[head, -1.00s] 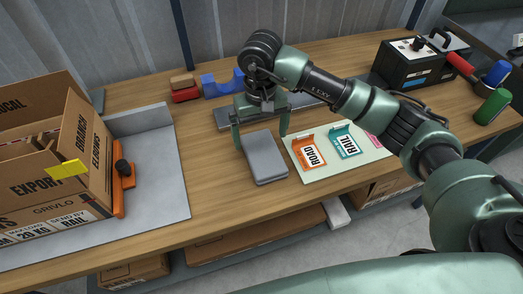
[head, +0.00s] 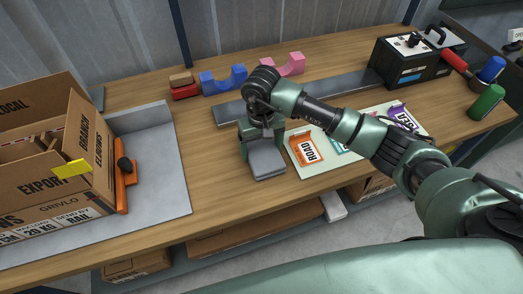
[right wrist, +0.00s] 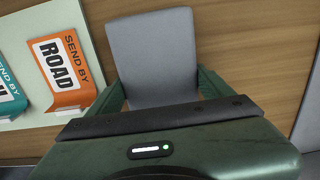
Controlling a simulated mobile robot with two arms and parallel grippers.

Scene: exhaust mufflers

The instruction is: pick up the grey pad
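The grey pad (head: 267,163) is a flat block on the wooden table, just left of the pale label mat. My right gripper (head: 264,147) is down over its far end and hides that part in the head view. In the right wrist view the pad (right wrist: 155,58) lies between the two green fingers (right wrist: 160,90). The fingers are closed in against its left and right sides, with no clear gap showing. The pad appears to be at table level. My left gripper is not in view.
The pale mat (head: 318,176) holds the orange ROAD label (head: 306,149) and others. A carton (head: 85,165) stands on a grey sheet at left. Blue (head: 223,80) and pink (head: 283,66) cradles stand behind, near a grey strip (head: 335,92). The table's front edge is close to the pad.

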